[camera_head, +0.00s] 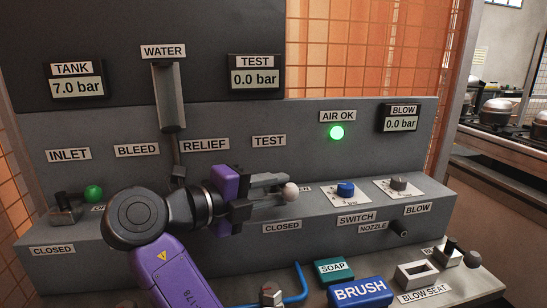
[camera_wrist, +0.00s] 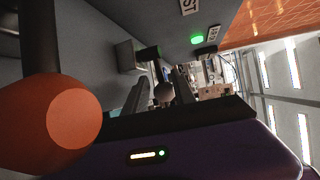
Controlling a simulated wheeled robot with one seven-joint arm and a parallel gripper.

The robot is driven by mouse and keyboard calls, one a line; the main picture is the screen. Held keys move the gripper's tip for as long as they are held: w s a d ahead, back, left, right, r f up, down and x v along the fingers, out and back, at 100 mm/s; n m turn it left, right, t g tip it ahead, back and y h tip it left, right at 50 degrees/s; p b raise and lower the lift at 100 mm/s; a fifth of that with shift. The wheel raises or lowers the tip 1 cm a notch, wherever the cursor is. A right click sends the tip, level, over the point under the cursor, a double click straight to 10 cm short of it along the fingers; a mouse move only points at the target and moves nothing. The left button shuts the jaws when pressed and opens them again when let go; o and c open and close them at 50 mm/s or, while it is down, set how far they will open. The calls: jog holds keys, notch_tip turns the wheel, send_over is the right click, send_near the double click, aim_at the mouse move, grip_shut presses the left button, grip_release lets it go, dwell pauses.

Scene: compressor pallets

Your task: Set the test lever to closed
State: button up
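The test lever's pale round knob (camera_head: 290,190) shows at the end of my gripper (camera_head: 284,191) in the head view, in front of a mostly covered label on the ledge. The lever's arm and base are hidden behind my gripper. A "CLOSED" label (camera_head: 282,226) is on the ledge's front face below the knob. My gripper points right, its two fingers apart on either side of the knob. In the wrist view the knob (camera_wrist: 163,93) lies between the fingers (camera_wrist: 160,90), with a narrow gap seeming to show; firm contact is not visible.
A large orange knob (camera_wrist: 75,118) is close beside my gripper in the wrist view. The inlet lever's green knob (camera_head: 93,193) is at left. The blue switch (camera_head: 345,189) and blow knob (camera_head: 398,183) are right of the test knob. The test display (camera_head: 255,77) reads 0.0 bar.

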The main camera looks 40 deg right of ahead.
jog(key=shift+r, duration=0.1)
notch_tip(320, 180, up, 20)
jog(key=p, duration=0.2)
jog(key=shift+p, duration=0.3)
